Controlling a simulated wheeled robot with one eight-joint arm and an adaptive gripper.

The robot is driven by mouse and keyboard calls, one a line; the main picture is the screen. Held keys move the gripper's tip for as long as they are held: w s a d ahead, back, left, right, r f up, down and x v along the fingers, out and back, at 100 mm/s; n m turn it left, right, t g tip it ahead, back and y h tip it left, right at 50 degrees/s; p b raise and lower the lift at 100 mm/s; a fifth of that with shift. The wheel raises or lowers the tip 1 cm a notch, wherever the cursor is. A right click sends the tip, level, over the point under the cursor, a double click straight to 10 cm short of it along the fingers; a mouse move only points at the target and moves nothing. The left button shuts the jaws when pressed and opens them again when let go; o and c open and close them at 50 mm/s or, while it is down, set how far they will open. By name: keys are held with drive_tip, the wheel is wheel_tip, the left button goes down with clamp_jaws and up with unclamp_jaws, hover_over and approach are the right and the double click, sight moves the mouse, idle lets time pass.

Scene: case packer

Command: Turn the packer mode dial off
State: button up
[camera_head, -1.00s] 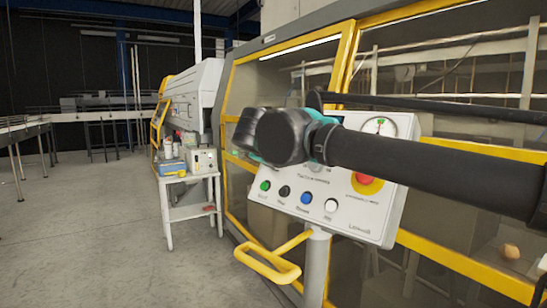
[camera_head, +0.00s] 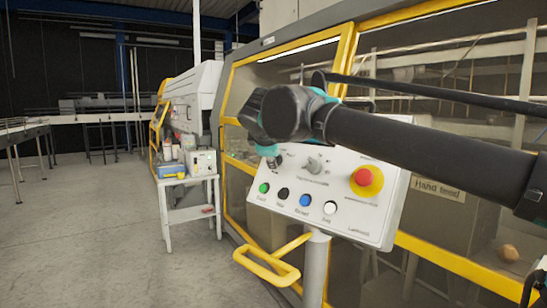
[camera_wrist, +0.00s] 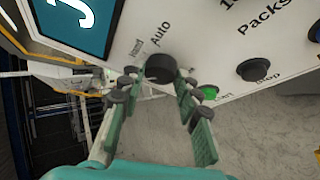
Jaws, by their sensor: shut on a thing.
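The mode dial is a black knob (camera_wrist: 160,68) beside the words "Hand" and "Auto" in the wrist view. My gripper (camera_wrist: 158,78) has its green, dark-padded fingers on both sides of this knob and is shut on it. Which word the dial points to is hard to tell. In the head view my gripper (camera_head: 269,152) is at the upper left of the white control panel (camera_head: 345,225), and the wrist hides part of that area. A dark part shows just below the fingers there.
A grey rotary knob (camera_head: 313,165) and a red emergency stop (camera_head: 366,180) sit right of my gripper. A green button (camera_head: 264,188), a black one (camera_head: 283,193), a blue one (camera_head: 305,199) and a white one (camera_head: 330,207) line up below. A yellow handle (camera_head: 268,266) juts out underneath.

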drive_tip(key=o, duration=1.1)
drive_tip(key=v, duration=1.2)
drive_tip(key=shift+s, duration=0.1)
